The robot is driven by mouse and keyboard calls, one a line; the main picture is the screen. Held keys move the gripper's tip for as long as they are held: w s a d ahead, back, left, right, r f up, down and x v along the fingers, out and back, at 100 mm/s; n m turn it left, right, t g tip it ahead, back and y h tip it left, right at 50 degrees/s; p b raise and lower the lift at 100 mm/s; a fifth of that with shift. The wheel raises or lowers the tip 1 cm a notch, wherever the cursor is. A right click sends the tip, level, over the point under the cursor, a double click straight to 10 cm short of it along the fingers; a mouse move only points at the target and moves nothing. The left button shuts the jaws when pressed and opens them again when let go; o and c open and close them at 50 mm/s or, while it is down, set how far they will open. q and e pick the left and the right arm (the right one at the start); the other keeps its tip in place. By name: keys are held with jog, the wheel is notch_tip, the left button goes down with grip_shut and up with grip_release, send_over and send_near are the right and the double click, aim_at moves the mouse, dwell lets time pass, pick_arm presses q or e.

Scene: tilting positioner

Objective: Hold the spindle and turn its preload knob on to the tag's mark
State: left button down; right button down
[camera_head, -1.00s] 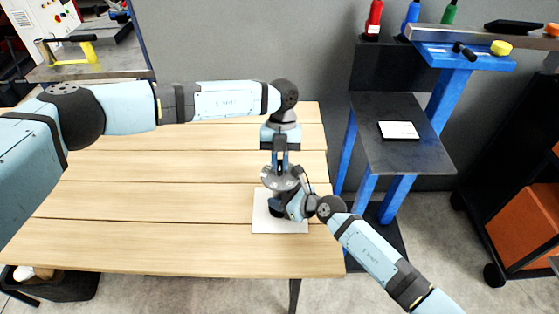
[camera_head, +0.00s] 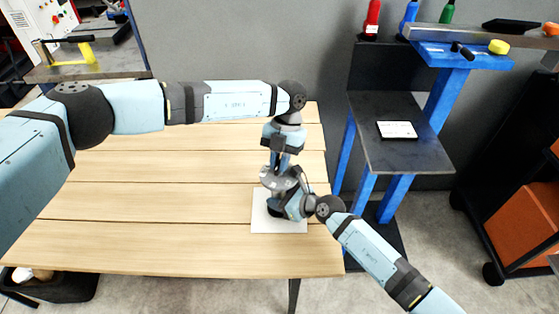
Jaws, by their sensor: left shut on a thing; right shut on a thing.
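The spindle (camera_head: 277,181) is a grey and dark device standing at the right part of the wooden table, over a white square plate (camera_head: 268,222). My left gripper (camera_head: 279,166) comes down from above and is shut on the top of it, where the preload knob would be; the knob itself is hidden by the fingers. My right gripper (camera_head: 283,204) reaches in from the lower right and is shut on the spindle's lower body. The tag and its mark are too small or hidden to make out.
The wooden table (camera_head: 130,205) is clear to the left. A blue-legged stand with a dark shelf (camera_head: 405,155) holding a white card (camera_head: 397,130) is at the right. Coloured bottles (camera_head: 372,18) stand at the back right. A dark bin (camera_head: 55,284) is below the table's left front.

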pick_arm(q)
jog(key=c, duration=1.1)
grip_release()
jog(key=shift+c, duration=0.2)
jog(key=v, duration=0.8)
jog(key=shift+w, duration=0.1)
